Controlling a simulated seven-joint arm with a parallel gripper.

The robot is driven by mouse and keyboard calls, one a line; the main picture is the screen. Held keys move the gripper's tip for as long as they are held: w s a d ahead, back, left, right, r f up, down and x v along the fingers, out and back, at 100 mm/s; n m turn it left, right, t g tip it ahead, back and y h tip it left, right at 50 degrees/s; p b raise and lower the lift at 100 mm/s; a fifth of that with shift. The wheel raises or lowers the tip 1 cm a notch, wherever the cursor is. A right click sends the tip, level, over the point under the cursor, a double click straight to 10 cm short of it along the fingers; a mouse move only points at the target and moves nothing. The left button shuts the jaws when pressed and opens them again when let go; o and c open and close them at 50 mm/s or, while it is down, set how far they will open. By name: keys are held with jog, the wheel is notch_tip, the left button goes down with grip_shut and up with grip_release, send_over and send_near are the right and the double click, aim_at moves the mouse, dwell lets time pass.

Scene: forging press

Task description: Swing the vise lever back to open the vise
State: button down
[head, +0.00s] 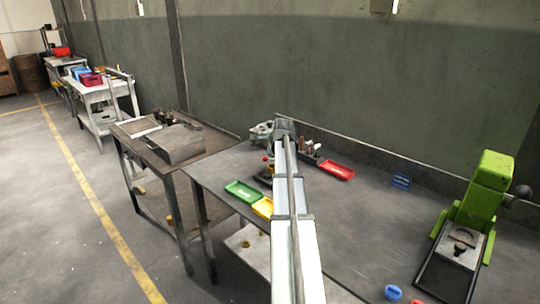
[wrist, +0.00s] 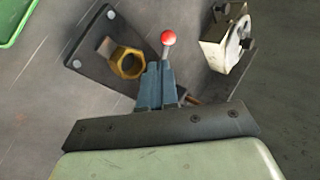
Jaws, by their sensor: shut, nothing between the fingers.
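The vise lever shows in the wrist view as a red ball knob (wrist: 168,38) on a thin metal rod. The knob also shows in the head view (head: 265,158), just left of my arm. The vise's dark base plate (wrist: 99,40) carries a brass hex ring (wrist: 128,63). My gripper (wrist: 157,66) is shut and empty, its blue-grey fingertips close to the lever rod, just below the knob in the picture. I cannot tell whether they touch the rod. The fingers hide part of the vise. In the head view my arm hides the gripper.
A pale metal device (wrist: 226,42) stands right of the lever. A green tray (head: 243,191), a yellow tray (head: 263,207) and a red tray (head: 337,170) lie on the workbench (head: 345,230). A green press (head: 484,190) stands at the right. The bench middle is mostly clear.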

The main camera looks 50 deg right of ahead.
aim_at(267, 160)
jog(key=x, duration=0.9)
jog(key=shift+w+d+m+h, duration=0.2)
jog(key=shift+w+m+h, duration=0.1)
jog(key=shift+m, duration=0.2)
jog(key=w+m+g, duration=0.1)
jog(key=w+d+m+g+h, duration=0.1)
jog(key=m, duration=0.1)
jog(key=shift+d+h, duration=0.25)
jog(key=shift+h, duration=0.05)
jog(key=d+m, duration=0.1)
jog(key=m+g+h, duration=0.1)
jog(key=shift+w+d+m, duration=0.35)
jog(key=shift+w+m, duration=0.05)
jog(key=shift+w+d+m+g+h, duration=0.2)
jog(key=shift+d+m+g+h, duration=0.1)
jog(key=shift+d+m+g, duration=0.55)
jog(key=shift+d+m, duration=0.25)
jog(key=shift+d, duration=0.75)
jog(key=shift+s+d, duration=0.1)
jog(key=shift+d, duration=0.65)
jog(key=shift+s+d, duration=0.1)
jog(key=shift+d, duration=0.1)
